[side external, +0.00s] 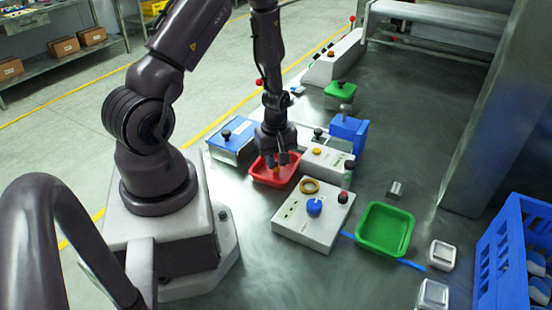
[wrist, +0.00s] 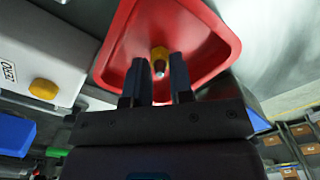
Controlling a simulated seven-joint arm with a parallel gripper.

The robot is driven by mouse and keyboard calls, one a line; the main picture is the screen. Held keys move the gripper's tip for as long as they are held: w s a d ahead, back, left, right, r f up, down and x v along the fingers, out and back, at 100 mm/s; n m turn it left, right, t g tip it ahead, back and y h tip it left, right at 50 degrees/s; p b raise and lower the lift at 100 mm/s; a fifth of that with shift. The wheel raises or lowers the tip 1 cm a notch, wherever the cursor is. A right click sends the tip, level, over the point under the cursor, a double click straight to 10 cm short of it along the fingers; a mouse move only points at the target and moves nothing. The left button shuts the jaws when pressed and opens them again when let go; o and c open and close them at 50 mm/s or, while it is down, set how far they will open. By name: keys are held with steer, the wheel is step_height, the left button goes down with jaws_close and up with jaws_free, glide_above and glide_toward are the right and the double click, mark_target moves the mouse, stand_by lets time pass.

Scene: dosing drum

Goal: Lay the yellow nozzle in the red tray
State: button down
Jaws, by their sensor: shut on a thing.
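The red tray (side external: 291,173) sits on the grey table in front of my arm's base. In the wrist view the tray (wrist: 205,40) fills the upper middle. My gripper (side external: 276,163) points down over the tray, with its fingertips low at the tray. The yellow nozzle (wrist: 159,54) is between the two fingertips (wrist: 159,75) in the wrist view, and my gripper is shut on it. A pale tip of the nozzle shows. The fingers hide part of the nozzle, and I cannot tell whether it touches the tray floor.
A white box with a yellow knob (side external: 317,152) stands close right of the tray. A white panel with a blue knob (side external: 314,207) lies in front. A blue box (side external: 231,137) is to the left. A green tray (side external: 385,230) and a blue crate (side external: 505,265) stand farther right.

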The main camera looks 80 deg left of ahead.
steer(key=c, duration=1)
jaws_free()
steer(key=shift+f, duration=0.1)
steer(key=w+d+r+m+t, duration=0.1)
steer(key=d+r+m, duration=0.3)
steer(key=r, duration=0.8)
steer(key=w+d+r+m+t, duration=0.1)
steer(key=d+r+m, duration=0.3)
steer(key=r, duration=0.8)
steer(key=s+d+r+m+t, duration=0.3)
steer(key=s+d+r+m, duration=0.4)
steer(key=d+r+m, duration=0.2)
steer(key=shift+s+d+r+m+t, duration=0.2)
steer(key=shift+d+m+t, duration=0.15)
steer(key=shift+m, duration=0.65)
